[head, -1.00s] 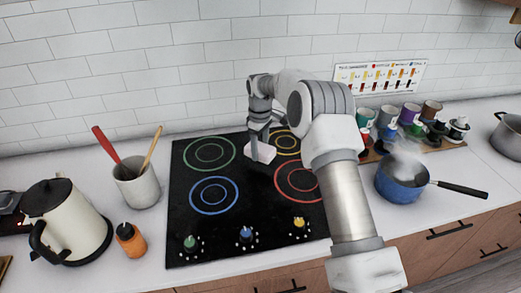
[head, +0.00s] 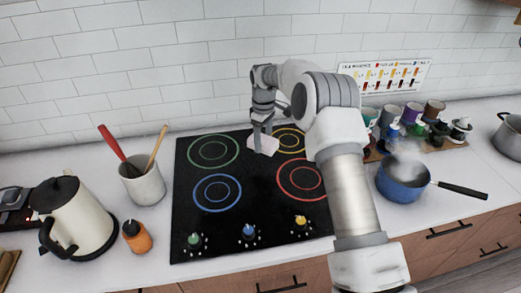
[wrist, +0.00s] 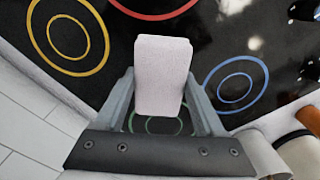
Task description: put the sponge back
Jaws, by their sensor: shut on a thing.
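The sponge (wrist: 162,75) is a pale pinkish-white block. In the wrist view it sits between the two fingers of my gripper (wrist: 162,100), which is shut on it. In the head view my gripper (head: 259,143) points down over the back middle of the black cooktop (head: 250,225), between the green and yellow rings. The sponge also shows there as a small pale block (head: 265,146) beside the fingers. I cannot tell whether it touches the cooktop.
Left of the cooktop stand a utensil crock (head: 144,186), an orange bottle (head: 137,238) and a kettle (head: 78,220). On the right are a steaming blue pot (head: 402,187) and several mugs and jars on a board. The tiled wall (head: 190,70) is close behind.

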